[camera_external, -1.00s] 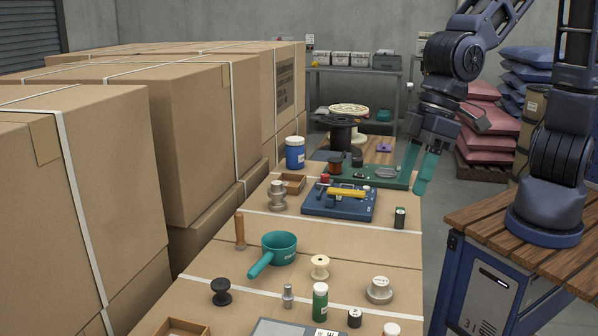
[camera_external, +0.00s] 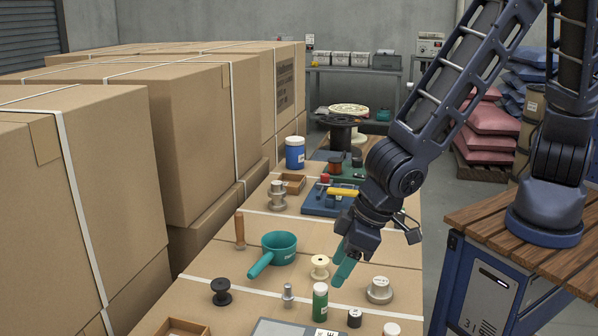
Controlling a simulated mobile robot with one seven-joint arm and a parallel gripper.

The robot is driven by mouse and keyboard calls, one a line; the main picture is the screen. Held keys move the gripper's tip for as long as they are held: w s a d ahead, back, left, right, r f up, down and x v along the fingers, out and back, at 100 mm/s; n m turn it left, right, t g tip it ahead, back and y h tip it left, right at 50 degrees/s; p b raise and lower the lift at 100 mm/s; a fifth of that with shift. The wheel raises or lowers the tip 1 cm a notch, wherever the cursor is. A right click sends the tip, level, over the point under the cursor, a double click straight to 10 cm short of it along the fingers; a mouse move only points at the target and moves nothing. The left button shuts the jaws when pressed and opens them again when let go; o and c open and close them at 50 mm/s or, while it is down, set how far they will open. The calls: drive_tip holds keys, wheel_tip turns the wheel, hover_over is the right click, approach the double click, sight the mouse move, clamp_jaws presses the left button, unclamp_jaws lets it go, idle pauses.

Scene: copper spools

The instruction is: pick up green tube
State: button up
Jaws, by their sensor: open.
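The green tube (camera_external: 320,303), a green cylinder with a white cap and a pale label, stands upright near the front of the cardboard-covered surface. My gripper (camera_external: 342,264) has teal fingers and hangs behind and above the tube, a little to its right in the picture. It is open, with nothing seen between the fingers. The gripper and the tube look apart.
A cream spool (camera_external: 319,267) stands close to the fingers. A metal knob-like part (camera_external: 379,290), a small dark cylinder (camera_external: 355,318) and a small metal fitting (camera_external: 288,295) flank the tube. A teal pan (camera_external: 279,247) and black spool (camera_external: 221,291) are to the left.

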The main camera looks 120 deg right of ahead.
sight(320, 302)
drive_tip(key=shift+s+x, duration=0.2)
drive_tip(key=shift+x, duration=5.1)
drive_tip(key=shift+a+f, duration=0.1)
drive_tip(key=shift+a, duration=0.05)
drive_tip(key=c, duration=1.1)
